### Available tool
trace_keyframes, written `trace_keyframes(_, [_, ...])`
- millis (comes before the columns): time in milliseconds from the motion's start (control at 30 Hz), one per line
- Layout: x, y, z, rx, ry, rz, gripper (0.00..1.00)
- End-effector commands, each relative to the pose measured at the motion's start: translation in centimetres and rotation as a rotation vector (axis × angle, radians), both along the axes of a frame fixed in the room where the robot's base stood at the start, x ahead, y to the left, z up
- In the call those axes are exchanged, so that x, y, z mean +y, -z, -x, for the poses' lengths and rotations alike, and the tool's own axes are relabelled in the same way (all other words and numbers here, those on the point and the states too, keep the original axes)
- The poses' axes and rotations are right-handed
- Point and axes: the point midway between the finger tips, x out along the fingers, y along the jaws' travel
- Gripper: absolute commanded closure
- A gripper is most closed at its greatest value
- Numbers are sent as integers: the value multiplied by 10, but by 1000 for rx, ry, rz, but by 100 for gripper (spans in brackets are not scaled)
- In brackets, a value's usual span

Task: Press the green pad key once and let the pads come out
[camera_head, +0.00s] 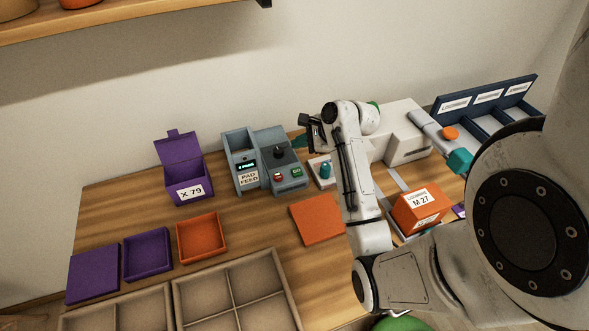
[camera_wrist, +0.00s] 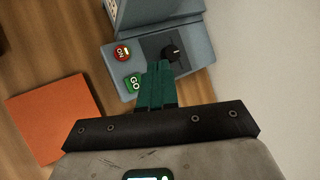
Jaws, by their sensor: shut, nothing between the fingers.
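The blue-grey pad feed machine (camera_head: 240,151) stands against the wall at the back, labelled "PAD FEED", with a small lit display. Its control panel holds a red key (camera_wrist: 122,53), a green key marked GO (camera_wrist: 133,82) and a black knob (camera_wrist: 172,53). The green key also shows in the head view (camera_head: 297,171). My gripper (camera_wrist: 159,70) is shut and empty, with teal fingers. In the wrist view its fingertips appear just right of the green key, below the knob. In the head view my gripper (camera_head: 299,142) is above the panel's right side. No loose pads are visible.
A purple box marked X 79 (camera_head: 182,181) with its lid up stands left of the machine. An orange plate (camera_head: 317,219) lies in front. Purple and orange trays (camera_head: 201,237) and a divided tan tray (camera_head: 237,289) fill the front left. An orange M 27 box (camera_head: 421,207) stands right.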

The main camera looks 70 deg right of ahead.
Motion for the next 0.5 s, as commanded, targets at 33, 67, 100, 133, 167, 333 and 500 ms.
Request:
trace_keyframes(33, [0, 0, 0, 0, -1, 1, 100])
trace_keyframes(67, [0, 0, 0, 1, -1, 0, 100])
trace_keyframes(100, [0, 0, 0, 1, -1, 0, 100])
trace_keyframes(133, [0, 0, 0, 1, -2, 1, 100])
trace_keyframes(167, [0, 1, 0, 1, -2, 1, 100])
trace_keyframes(333, [1, 6, 0, 2, -2, 1, 100])
trace_keyframes(500, [1, 20, 1, 3, -1, -1, 100])
